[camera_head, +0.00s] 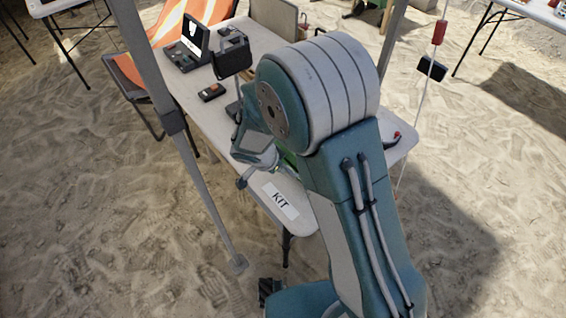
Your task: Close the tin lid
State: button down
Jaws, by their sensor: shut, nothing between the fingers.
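No tin or tin lid can be made out with certainty. A small green patch (289,159) shows beside my arm on the table, mostly hidden by the arm, and I cannot tell what it is. An open dark case (187,55) with its lid raised and a white mark inside the lid stands at the table's far left. I cannot tell whether it is the tin. My gripper (243,181) is low over the table's near left edge, partly hidden by my arm. It is shut and appears empty.
The pale table (215,128) bears a white KIT label (281,202) at its near end. A small dark orange-marked device (211,92) and a black box-shaped object (232,57) are further back. A grey pole (190,150) stands left of the table. An orange-striped chair (130,70) is behind it.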

jog(key=shift+s+a+f, duration=0.1)
jog(key=shift+a+f, duration=0.15)
jog(key=shift+f, duration=0.55)
